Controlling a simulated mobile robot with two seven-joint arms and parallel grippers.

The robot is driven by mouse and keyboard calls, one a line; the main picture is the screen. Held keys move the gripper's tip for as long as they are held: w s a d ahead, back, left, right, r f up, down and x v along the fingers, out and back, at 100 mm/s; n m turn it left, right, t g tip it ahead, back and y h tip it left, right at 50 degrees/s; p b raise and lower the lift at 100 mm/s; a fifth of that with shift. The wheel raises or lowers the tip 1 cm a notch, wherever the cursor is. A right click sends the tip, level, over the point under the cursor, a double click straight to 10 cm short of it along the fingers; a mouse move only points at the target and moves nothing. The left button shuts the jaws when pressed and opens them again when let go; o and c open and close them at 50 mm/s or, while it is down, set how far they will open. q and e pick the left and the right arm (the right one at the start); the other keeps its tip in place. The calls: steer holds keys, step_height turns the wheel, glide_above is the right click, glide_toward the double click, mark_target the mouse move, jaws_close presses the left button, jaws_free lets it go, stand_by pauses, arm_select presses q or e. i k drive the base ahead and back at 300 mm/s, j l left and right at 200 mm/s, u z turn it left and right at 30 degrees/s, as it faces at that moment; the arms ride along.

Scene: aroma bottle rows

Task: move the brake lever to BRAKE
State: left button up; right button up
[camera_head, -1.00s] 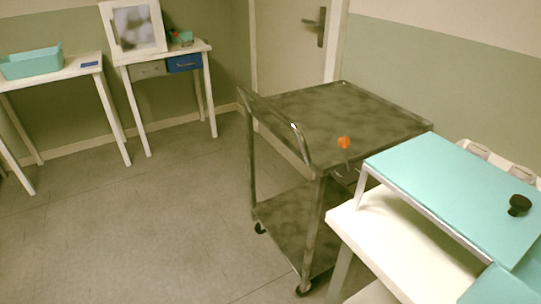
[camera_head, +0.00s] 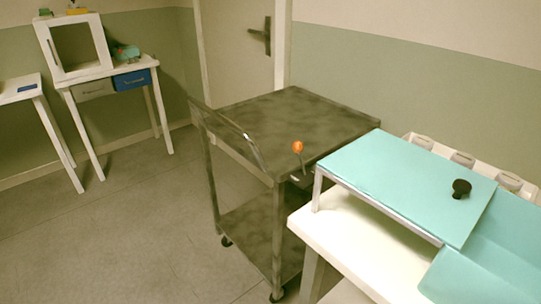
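A brake lever with an orange knob (camera_head: 298,147) stands at the near right corner of a grey metal cart (camera_head: 290,112). Its thin stem runs down to a small pale plate (camera_head: 302,181) on the cart's side. Any marking on the plate is too small to read, so I cannot tell the lever's setting from a label. The cart has a push handle (camera_head: 232,130) on its left end, a lower shelf and dark casters. Neither of my grippers shows in the head view.
A white table with a raised turquoise top (camera_head: 400,175) and black knob (camera_head: 461,188) stands right of the cart, close to the lever. Pale containers (camera_head: 462,159) are behind it. White side tables (camera_head: 110,76) stand at the back left. Floor (camera_head: 130,240) left of the cart is clear.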

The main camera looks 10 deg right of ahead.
mark_target(296, 147)
steer(key=i+j+z, duration=0.25)
steer(key=j, duration=0.4)
steer(key=i+j+z, duration=0.25)
steer(key=i+j, duration=0.15)
steer(key=j, duration=0.3)
steer(key=i+j+z, duration=0.15)
steer(key=j, duration=0.2)
steer(key=i+j+z, duration=0.1)
steer(key=j, duration=0.25)
steer(key=j+z, duration=0.15)
steer(key=j, duration=0.25)
steer(key=i, duration=0.05)
